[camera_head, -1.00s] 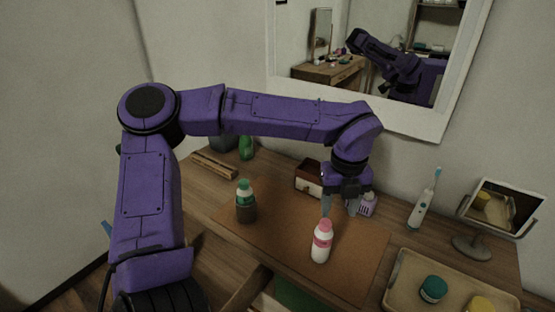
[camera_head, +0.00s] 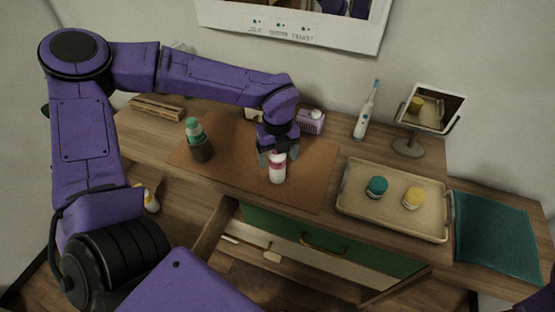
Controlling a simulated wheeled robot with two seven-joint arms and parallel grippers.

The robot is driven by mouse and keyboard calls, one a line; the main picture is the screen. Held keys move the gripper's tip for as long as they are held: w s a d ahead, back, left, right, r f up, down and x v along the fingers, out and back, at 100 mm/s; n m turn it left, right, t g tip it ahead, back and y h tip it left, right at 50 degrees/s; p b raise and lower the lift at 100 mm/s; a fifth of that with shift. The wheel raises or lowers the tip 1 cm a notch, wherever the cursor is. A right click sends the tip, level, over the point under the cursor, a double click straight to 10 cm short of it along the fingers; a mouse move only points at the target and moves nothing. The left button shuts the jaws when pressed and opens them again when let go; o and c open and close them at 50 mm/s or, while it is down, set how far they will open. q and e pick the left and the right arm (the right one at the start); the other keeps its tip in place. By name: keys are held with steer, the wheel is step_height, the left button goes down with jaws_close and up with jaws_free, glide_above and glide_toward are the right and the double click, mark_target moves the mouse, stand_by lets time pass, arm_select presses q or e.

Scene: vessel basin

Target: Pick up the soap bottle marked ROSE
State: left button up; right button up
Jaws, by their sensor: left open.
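A white bottle with a pink band (camera_head: 278,173) stands upright on the brown mat (camera_head: 315,180). It looks like a soap bottle, but its lettering is too small to read. My left gripper (camera_head: 278,158) points down at its upper part, with a grey finger on each side. The jaws are open, and the hand hides the pink cap. I cannot tell whether a finger touches the bottle. A second bottle with a green cap (camera_head: 194,131) and a dark brown lower part stands left on the mat. My right gripper is out of view.
A tray (camera_head: 350,205) holds a teal-lidded jar (camera_head: 377,186) and a yellow-lidded jar (camera_head: 413,197). Behind stand a lilac container (camera_head: 311,122), an electric toothbrush (camera_head: 362,122) and a small mirror (camera_head: 428,108). An open drawer (camera_head: 215,225) lies below the front edge. A teal cloth (camera_head: 497,237) lies right.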

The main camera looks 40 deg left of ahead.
arm_select(q)
steer(key=c, duration=1.2)
steer(key=shift+c, duration=0.2)
steer(key=shift+r, duration=0.15)
